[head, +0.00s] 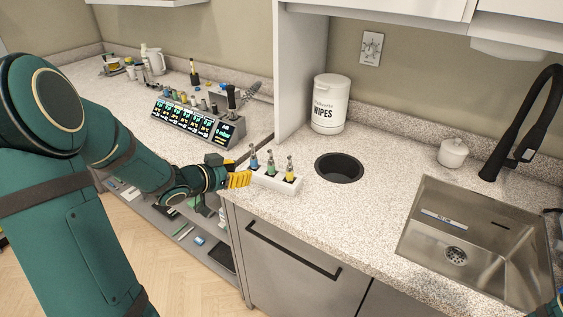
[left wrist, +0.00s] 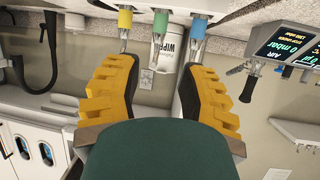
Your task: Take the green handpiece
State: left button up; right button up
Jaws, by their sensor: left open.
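The green handpiece (head: 270,161) stands upright in the middle of a small white holder (head: 262,181) on the speckled counter. A blue handpiece (head: 254,160) stands to its left and a yellow one (head: 290,173) to its right. My left gripper (head: 240,179) is open, with its yellow fingers close to the front left of the holder. In the left wrist view, which looks upside down, the green handpiece (left wrist: 161,22) lies ahead between the spread fingers (left wrist: 161,66). The yellow (left wrist: 125,19) and blue (left wrist: 198,29) ones flank it. Nothing is held.
A round dark opening (head: 339,168) is right of the holder, with a white wipes canister (head: 330,104) behind. A steel sink (head: 470,240) is at the right. A control unit with lit displays (head: 197,122) stands at the back left. The counter's front edge is close to the holder.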

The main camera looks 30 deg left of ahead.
aim_at(269, 165)
pick_arm(q)
jog(key=b+x, duration=0.1)
jog(key=x, duration=0.6)
jog(key=shift+w+d+f+b, duration=0.15)
jog(key=shift+w+f+b, duration=0.1)
jog(key=shift+b, duration=0.15)
jog(key=b+x, duration=0.1)
jog(key=x, duration=0.4)
jog(key=shift+w+r, duration=0.15)
jog(key=shift+w, duration=0.25)
jog(key=shift+o, duration=0.2)
grip_shut()
